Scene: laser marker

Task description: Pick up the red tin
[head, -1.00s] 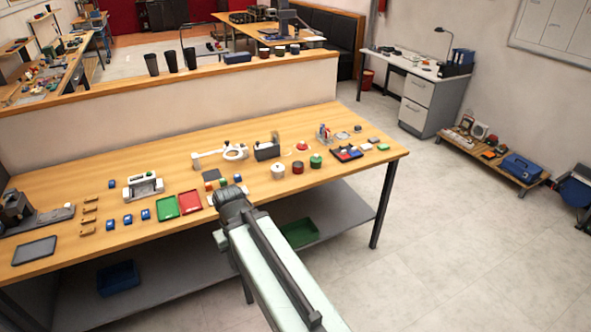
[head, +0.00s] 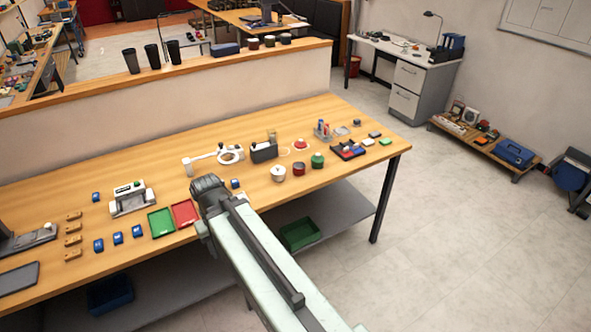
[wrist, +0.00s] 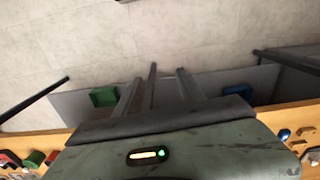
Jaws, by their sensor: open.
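The red tin (head: 298,168) stands upright on the wooden table near its front edge in the head view. A white tin (head: 278,174) is close on its left and a green tin (head: 317,160) close on its right. My arm end in the head view is over the table's front edge, left of the red tin and apart from it. In the wrist view my gripper (wrist: 159,80) is open, with nothing between its fingers. Small red and green things show at that view's lower left, but I cannot tell whether one is the red tin.
A black box (head: 264,152) and a red-topped item (head: 300,144) stand behind the tins. A divided tray (head: 348,151) is to their right. The red tray (head: 185,213) and green tray (head: 161,222) lie left of my arm. The lower shelf holds a green bin (head: 299,234).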

